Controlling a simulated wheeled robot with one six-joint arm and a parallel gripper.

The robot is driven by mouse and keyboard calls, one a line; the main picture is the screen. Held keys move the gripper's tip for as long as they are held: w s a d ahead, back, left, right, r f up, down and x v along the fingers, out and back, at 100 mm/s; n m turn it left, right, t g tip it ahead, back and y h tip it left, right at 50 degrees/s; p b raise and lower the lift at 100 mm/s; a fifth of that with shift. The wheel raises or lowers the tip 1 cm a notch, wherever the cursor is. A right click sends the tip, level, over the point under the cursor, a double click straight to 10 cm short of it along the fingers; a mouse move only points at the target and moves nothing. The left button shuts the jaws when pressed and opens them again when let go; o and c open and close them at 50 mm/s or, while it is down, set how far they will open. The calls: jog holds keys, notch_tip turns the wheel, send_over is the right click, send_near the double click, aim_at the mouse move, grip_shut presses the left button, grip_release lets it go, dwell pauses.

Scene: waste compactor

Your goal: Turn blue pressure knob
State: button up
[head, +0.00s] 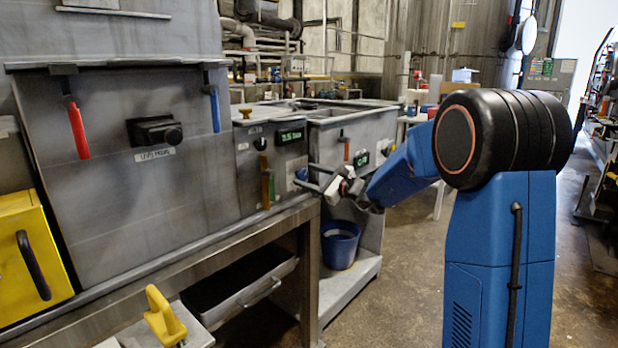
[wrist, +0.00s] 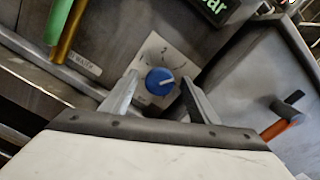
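The blue pressure knob (wrist: 160,82) sits on a white dial plate (wrist: 168,60) with printed markings, on a grey panel. It has a pale pointer line on its face. My gripper (wrist: 158,77) is open, with one finger to the left of the knob and one to the right. In this view gaps show between the knob and both fingers; I cannot tell how far the tips are from the panel. In the head view my gripper (head: 304,174) reaches to the panel's lower right, and a bit of the blue knob (head: 301,174) shows between the fingers.
Green and yellow handles (wrist: 62,22) hang left of the knob. A green-lit display (wrist: 213,8) is above right. An orange-handled lever (wrist: 280,128) is on the neighbouring unit at right. A blue bucket (head: 340,245) stands below my gripper.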

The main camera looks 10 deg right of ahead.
jog(key=v, duration=1.7)
jog(key=shift+s, duration=0.15)
jog(key=shift+d, duration=0.1)
jog(key=s+a+f+n+g, duration=0.25)
jog(key=s+a+n, duration=0.2)
jog(key=s, duration=0.35)
jog(key=s+a+f+n+g+h, duration=0.1)
jog(key=s+a+n+g, duration=0.35)
jog(key=s, duration=0.25)
jog(key=s+a+f+n+g, duration=0.2)
jog(key=s+a+n, duration=0.2)
jog(key=s+a, duration=0.3)
jog(key=s+d+f+n+h, duration=0.3)
jog(key=s+d+n+h, duration=0.1)
jog(key=s, duration=0.5)
jog(key=s+d+f+n+h, duration=0.4)
jog(key=s+d, duration=0.4)
jog(key=s, duration=0.2)
jog(key=shift+s+d+n+g+h, duration=0.2)
jog(key=shift+s+n+g+h, duration=0.15)
jog(key=shift+n+h, duration=0.6)
